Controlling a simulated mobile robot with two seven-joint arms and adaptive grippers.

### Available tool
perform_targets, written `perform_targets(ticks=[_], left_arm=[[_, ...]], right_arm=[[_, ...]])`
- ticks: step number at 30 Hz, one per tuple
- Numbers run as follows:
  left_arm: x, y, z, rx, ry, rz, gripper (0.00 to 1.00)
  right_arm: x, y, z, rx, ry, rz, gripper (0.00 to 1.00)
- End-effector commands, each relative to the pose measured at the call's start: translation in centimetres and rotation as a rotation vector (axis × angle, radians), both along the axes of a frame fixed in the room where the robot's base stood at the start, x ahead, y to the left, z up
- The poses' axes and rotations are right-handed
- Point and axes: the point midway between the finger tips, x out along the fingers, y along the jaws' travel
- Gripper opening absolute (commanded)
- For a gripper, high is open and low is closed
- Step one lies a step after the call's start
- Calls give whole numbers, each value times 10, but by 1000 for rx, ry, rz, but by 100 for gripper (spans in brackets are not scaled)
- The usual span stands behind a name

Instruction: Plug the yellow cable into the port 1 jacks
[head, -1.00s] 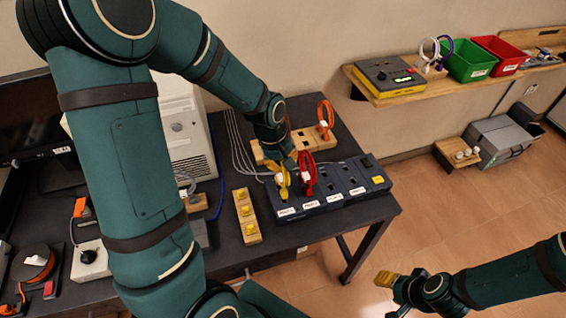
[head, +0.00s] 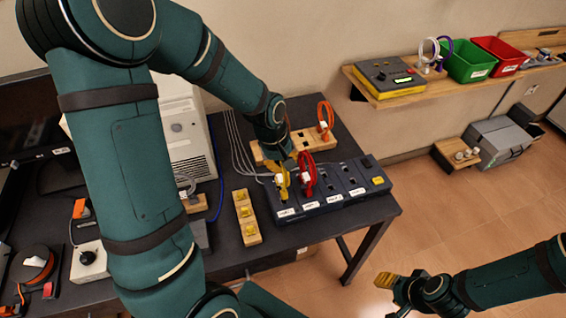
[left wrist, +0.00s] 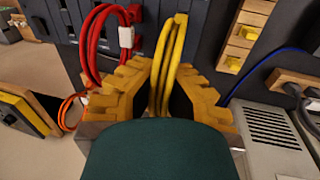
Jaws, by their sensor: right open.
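The yellow cable (head: 282,182) is a bent loop standing over the left end of the dark jack panel (head: 343,191), behind the leftmost white port label (head: 286,213). My left gripper (head: 284,163) reaches down to it from above. In the left wrist view, my left gripper's yellow fingers (left wrist: 168,72) are shut around the yellow cable (left wrist: 164,50), whose end reaches the panel. Whether its plugs are fully seated is too small to tell. The right gripper (head: 402,284) is open and empty, low over the floor.
A red cable (head: 307,167) stands in the panel just right of the yellow one. A wooden block with an orange cable (head: 326,113) lies behind. A wooden strip (head: 245,213) with yellow pieces lies left of the panel. The panel's right part is clear of cables.

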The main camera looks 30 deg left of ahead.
Motion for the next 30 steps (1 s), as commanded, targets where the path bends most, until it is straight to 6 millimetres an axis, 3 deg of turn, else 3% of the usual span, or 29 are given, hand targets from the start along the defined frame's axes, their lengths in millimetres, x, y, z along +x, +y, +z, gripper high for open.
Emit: perform_targets(ticks=[30], left_arm=[[0,0,-8,0,0,0,0]], right_arm=[[0,0,-7,0,0,0,47]])
